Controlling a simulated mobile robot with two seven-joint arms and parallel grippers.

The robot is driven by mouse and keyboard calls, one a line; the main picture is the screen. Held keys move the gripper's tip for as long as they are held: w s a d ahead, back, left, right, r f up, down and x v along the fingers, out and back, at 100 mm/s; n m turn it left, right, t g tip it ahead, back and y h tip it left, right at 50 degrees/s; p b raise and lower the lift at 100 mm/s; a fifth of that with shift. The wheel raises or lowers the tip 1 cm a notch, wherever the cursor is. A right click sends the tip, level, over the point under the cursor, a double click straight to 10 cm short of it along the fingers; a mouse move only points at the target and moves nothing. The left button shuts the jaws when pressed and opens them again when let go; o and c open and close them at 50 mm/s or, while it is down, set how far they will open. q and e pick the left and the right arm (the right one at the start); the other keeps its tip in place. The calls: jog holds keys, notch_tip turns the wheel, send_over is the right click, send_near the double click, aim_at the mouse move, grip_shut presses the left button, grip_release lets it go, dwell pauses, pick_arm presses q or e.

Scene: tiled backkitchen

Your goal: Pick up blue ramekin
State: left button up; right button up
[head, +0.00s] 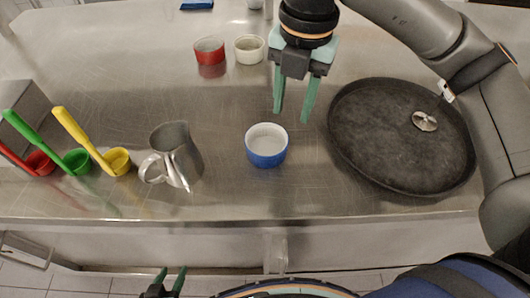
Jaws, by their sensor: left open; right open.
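The blue ramekin (267,155), blue outside and white inside, stands upright on the steel counter near its front edge. My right gripper (291,115) comes down from the top with its green fingers apart. It is empty, and its fingertips appear just behind and slightly to the right of the ramekin, not holding it. My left gripper (171,280) is at the bottom edge, in front of the counter, with its fingers apart and nothing between them.
A metal pitcher (180,150) stands left of the ramekin. A round black tray (365,165) lies to the right, with a small metal object (425,121) on it. Red (209,51) and white (249,48) ramekins stand behind. Yellow (117,160), green (76,161) and red (40,162) scoops are at left.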

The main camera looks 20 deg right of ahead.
aim_at(284, 149)
jog(key=f, duration=1.3)
jog(key=shift+w+a, duration=0.15)
jog(key=shift+w, duration=0.25)
grip_shut()
dwell(0.8)
